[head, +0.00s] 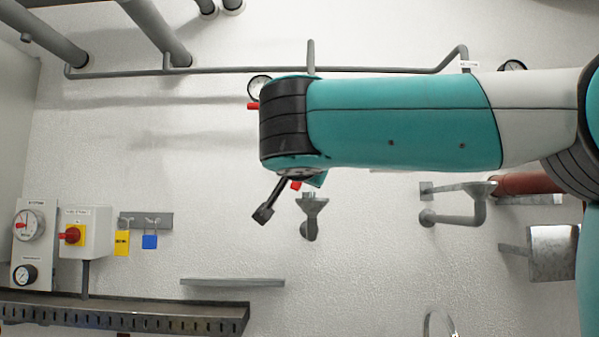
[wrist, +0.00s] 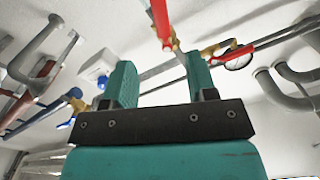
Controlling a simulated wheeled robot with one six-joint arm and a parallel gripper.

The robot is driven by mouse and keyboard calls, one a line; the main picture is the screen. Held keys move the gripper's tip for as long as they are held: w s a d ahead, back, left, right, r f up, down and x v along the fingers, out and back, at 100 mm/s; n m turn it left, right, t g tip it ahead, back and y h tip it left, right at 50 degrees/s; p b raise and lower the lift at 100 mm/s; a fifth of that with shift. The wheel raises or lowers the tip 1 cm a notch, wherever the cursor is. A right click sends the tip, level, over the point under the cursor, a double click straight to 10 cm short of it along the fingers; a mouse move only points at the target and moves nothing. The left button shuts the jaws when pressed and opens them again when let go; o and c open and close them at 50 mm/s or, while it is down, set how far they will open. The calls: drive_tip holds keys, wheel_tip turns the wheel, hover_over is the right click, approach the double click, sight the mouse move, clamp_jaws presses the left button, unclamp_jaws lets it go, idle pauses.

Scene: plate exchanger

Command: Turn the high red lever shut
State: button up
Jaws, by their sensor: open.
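In the wrist view my gripper (wrist: 160,64) is open, its two teal fingers apart with nothing held between them. A red lever (wrist: 161,20) shows above the gap between the fingers, at a brass valve on a pipe. It looks beyond the fingertips, and I see no contact. A second red lever (wrist: 233,54) lies right of the right finger, near another brass fitting. I cannot tell for sure which is the high one. In the head view my arm hides most of the valves; a red tip (head: 253,105) sticks out left of my dark wrist joint.
A blue-handled valve (wrist: 76,104) and a white box (wrist: 97,68) are left of the fingers. Grey pipes (wrist: 290,90) bend at the right. In the head view a red-yellow switch box (head: 88,232), a shelf (head: 120,310) and a funnel drain (head: 313,208) stand along the white wall.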

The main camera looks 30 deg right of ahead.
drive_tip(key=p+x, duration=0.6)
drive_tip(key=x, duration=0.8)
drive_tip(key=shift+w+d, duration=0.15)
clamp_jaws()
